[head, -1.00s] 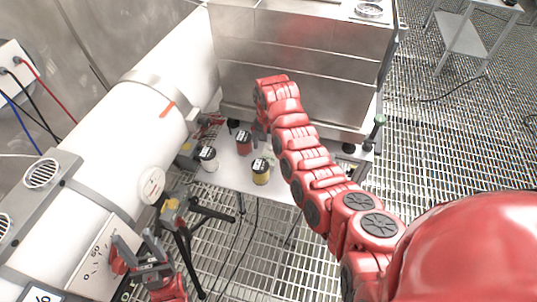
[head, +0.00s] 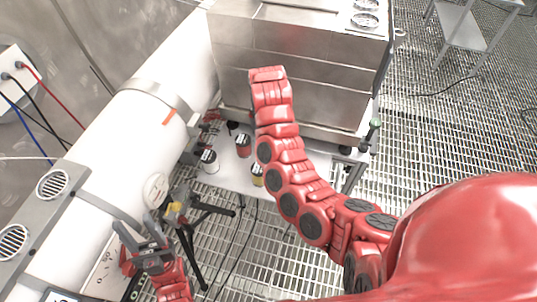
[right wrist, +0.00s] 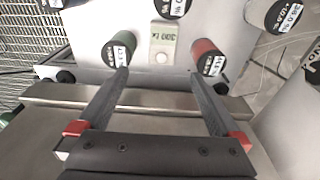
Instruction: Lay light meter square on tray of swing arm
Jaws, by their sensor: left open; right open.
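The light meter (right wrist: 164,42) is a small pale block with a greenish display reading 300 lx. In the right wrist view it lies on a white surface (right wrist: 85,25), between a green canister (right wrist: 117,52) and a red canister (right wrist: 206,57). My right gripper (right wrist: 160,74) is open and empty, its fingertips just short of the meter, one near each canister. In the head view my right arm hides this gripper and the meter. The white surface (head: 233,178) also shows there; I cannot tell whether it is the swing arm's tray. My left gripper (head: 138,230) is open and empty at lower left.
Grating floor lies in front.

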